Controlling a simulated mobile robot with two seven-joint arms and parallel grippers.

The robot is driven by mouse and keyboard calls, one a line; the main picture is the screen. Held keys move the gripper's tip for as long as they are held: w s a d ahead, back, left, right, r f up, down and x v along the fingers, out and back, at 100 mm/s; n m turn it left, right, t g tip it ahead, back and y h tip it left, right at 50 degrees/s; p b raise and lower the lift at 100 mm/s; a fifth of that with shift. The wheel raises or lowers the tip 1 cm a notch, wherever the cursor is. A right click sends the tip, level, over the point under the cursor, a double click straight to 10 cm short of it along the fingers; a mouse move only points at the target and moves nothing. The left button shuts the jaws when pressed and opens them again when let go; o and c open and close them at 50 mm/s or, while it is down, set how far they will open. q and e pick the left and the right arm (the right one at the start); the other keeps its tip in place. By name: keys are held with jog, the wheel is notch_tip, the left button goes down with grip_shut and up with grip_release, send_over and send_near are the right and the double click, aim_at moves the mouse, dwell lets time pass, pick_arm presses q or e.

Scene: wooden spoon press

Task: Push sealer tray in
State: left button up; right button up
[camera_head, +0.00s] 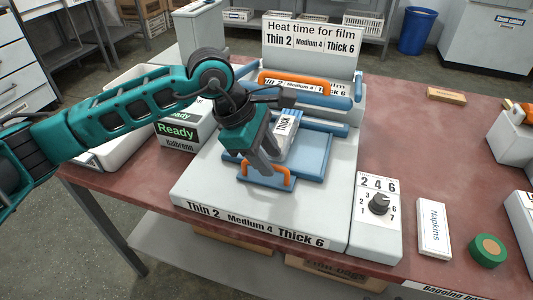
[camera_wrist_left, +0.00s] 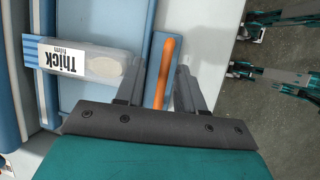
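The sealer is a pale machine with a blue sealer tray (camera_head: 314,158) drawn out over its white base (camera_head: 330,210). An orange handle (camera_head: 287,178) stands on the tray's blue front strip; it also shows in the left wrist view (camera_wrist_left: 164,75). A film pack labelled "Thick" (camera_head: 286,128) lies on the tray, partly hidden by my gripper in the head view. My left gripper (camera_head: 262,165) points down at the handle. My right gripper is in neither view.
An orange-handled blue press bar (camera_head: 295,83) is behind the tray, below a heat time sign (camera_head: 308,45). A dial box (camera_head: 377,215) and napkins pack (camera_head: 433,228) stand right. A "Ready" box (camera_head: 180,132) and white bin (camera_head: 110,150) stand left, near my arm.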

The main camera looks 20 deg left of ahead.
pick_arm(q)
jog(key=v, duration=1.3)
jog(key=shift+p, duration=0.3)
